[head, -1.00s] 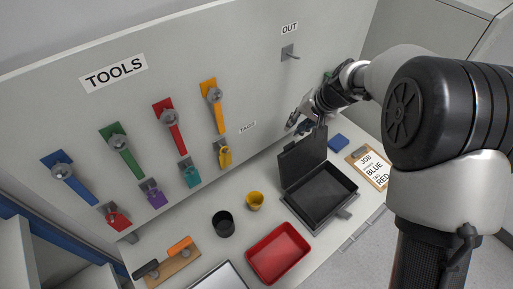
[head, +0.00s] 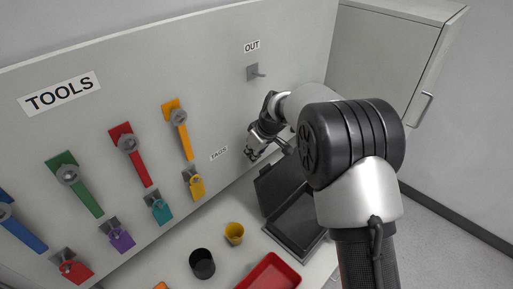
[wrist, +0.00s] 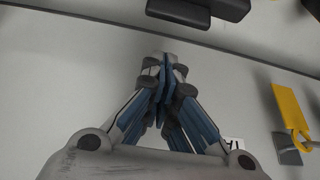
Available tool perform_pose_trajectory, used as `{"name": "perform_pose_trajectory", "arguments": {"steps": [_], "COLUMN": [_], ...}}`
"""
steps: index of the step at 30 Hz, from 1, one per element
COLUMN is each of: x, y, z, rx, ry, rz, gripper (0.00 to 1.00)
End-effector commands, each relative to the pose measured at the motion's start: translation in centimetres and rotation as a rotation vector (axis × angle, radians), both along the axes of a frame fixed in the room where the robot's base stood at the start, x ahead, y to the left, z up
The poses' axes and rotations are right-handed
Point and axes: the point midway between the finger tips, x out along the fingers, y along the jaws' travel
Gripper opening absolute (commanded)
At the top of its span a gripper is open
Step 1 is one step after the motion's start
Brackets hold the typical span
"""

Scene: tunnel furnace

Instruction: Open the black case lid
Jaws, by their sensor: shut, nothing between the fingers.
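The black case (head: 300,222) stands on the bench, partly hidden behind my arm. Its lid (head: 272,190) is raised, standing up at the back of the open case next to the tool board. My gripper (head: 252,156) is above the lid and to its left, close to the board and apart from the lid. In the wrist view my gripper (wrist: 162,92) has its fingers together with nothing between them. Dark block-like parts at the top of the wrist view cannot be clearly identified.
The tool board (head: 100,130) carries coloured tools and tags, including a yellow tag (head: 196,187). An OUT hook (head: 256,72) is above my gripper. A yellow cup (head: 234,233), black cup (head: 202,263) and red tray (head: 270,274) stand left of the case. A cabinet (head: 385,65) is at right.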

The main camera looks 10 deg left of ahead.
Motion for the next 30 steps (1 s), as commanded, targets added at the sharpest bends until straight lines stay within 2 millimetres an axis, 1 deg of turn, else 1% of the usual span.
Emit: {"name": "perform_pose_trajectory", "arguments": {"steps": [1,2,3,9,14,23,30], "x": [0.1,-0.1,-0.5,-1.6,-1.9,-1.9,-2.2], "y": [0.4,-0.4,-1.0,-2.7,-3.1,-3.1,-4.1], "z": [-1.1,-0.4,-0.1,0.4,0.5,0.5,0.3], "rx": [-0.001,0.002,0.002,0.001,0.001,0.002,0.042], "ry": [0.003,-0.001,0.0,0.001,0.0,-0.001,-0.023], "rz": [0.001,-0.003,-0.004,-0.003,-0.002,-0.001,-0.005], "gripper": [0.0,0.0,0.0,0.0,0.0,0.0,0.0]}}
